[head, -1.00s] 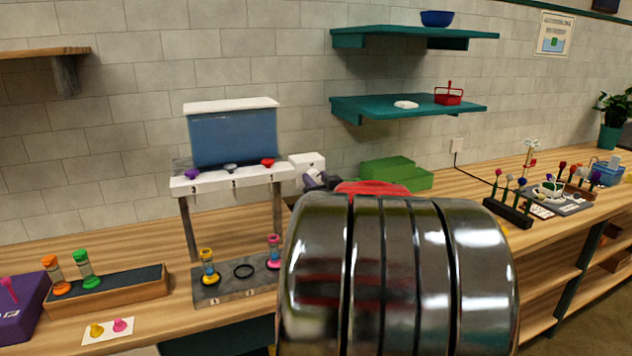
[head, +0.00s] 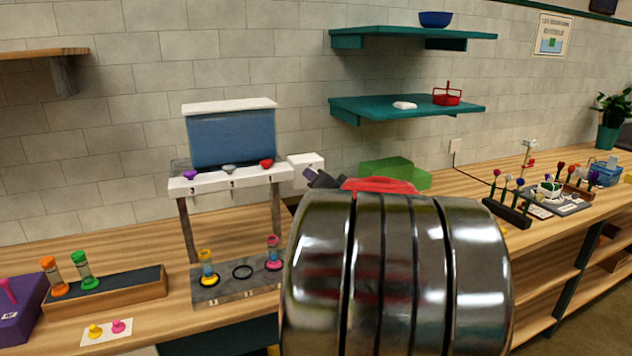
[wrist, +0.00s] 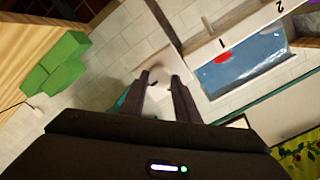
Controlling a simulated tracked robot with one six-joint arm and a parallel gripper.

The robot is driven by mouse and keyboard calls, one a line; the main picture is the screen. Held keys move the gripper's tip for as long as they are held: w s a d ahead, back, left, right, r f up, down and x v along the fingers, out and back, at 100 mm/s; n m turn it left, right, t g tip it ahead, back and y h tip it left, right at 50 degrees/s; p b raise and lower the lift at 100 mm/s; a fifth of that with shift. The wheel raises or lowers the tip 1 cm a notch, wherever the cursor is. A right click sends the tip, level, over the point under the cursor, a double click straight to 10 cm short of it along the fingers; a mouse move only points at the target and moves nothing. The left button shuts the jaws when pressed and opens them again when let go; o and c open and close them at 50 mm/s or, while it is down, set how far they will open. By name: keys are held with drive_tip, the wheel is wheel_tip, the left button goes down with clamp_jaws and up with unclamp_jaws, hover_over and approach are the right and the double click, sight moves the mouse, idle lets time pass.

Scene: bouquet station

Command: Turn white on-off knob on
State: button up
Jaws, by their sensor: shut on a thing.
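The white on-off knob (wrist: 156,82) shows in the wrist view between my fingertips, on the face of a small white box. My gripper (wrist: 159,79) is shut on it, with one dark finger on each side. In the head view the white box (head: 305,163) stands at the right end of the white dispenser rail. My gripper's dark fingers (head: 318,179) reach its lower right side there.
The dispenser's blue tank (head: 232,138) and its purple, grey and red knobs are left of the white box. Green blocks (head: 388,172) lie behind my arm to the right. A base with clear tubes (head: 240,282) stands below the rail.

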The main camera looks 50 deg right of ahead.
drive_tip(key=shift+f+m, duration=0.3)
drive_tip(key=o, duration=1)
drive_tip(key=shift+r, duration=0.15)
drive_tip(key=shift+o, duration=0.2)
drive_tip(key=v, duration=1.3)
drive_tip(key=shift+s+a, duration=0.25)
drive_tip(key=shift+s, duration=0.05)
